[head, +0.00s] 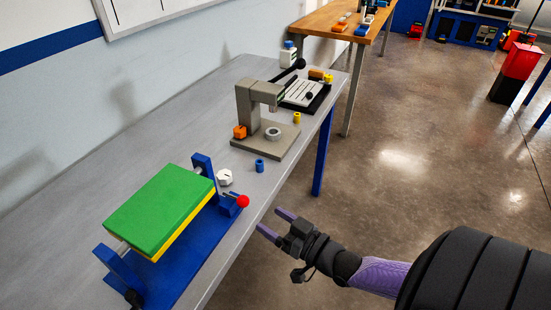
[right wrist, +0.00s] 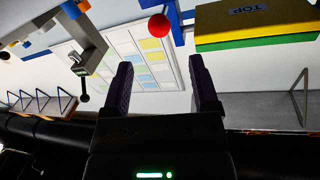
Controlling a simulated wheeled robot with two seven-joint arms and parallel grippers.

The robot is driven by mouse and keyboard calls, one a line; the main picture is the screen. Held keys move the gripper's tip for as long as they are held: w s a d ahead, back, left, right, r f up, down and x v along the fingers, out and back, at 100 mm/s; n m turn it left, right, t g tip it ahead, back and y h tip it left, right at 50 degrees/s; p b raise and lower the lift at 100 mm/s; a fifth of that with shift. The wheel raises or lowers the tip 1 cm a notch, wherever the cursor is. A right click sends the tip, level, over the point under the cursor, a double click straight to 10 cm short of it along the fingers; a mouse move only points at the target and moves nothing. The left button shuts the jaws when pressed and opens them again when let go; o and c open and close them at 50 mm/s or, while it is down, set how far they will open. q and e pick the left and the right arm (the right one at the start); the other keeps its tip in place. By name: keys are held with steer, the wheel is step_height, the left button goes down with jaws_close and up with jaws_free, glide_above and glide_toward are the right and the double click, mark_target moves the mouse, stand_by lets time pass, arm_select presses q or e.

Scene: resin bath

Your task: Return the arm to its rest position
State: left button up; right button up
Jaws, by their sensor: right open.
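My right gripper (head: 270,224) is open and empty. In the head view it is off the front edge of the grey bench (head: 60,215), over the floor, to the right of the blue stand with a green and yellow block (head: 160,205). In the right wrist view its two fingers (right wrist: 165,85) stand apart with nothing between them. The stand's red knob (head: 243,201) is near the fingertips in the head view, apart from them; the red knob also shows in the right wrist view (right wrist: 154,25). My left gripper is not in view.
A grey press-like fixture (head: 250,105) stands on the bench. A blue cylinder (head: 259,165), a white nut-like piece (head: 225,177) and a yellow cylinder (head: 297,118) are near it. A black tray (head: 322,98) lies farther back. A wooden table (head: 330,20) is beyond.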

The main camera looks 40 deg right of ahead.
steer(key=shift+s, duration=0.1)
stand_by(0.3)
steer(key=s+f+g+h, duration=0.2)
steer(key=s+f+g, duration=0.3)
steer(key=f, duration=0.5)
steer(key=s+f+g+h, duration=0.1)
steer(key=s+f+g, duration=0.2)
steer(key=s+f, duration=0.55)
steer(key=s+a+f+n+g, duration=0.1)
steer(key=s+a+f+g, duration=0.3)
steer(key=s+f, duration=0.2)
steer(key=s+a+f+n+g, duration=0.1)
steer(key=s+a+f+g, duration=0.3)
steer(key=s, duration=0.7)
steer(key=shift+f+n+g+h, duration=0.3)
steer(key=shift+f+g, duration=0.2)
steer(key=shift+f, duration=0.4)
steer(key=shift+o, duration=0.2)
stand_by(0.5)
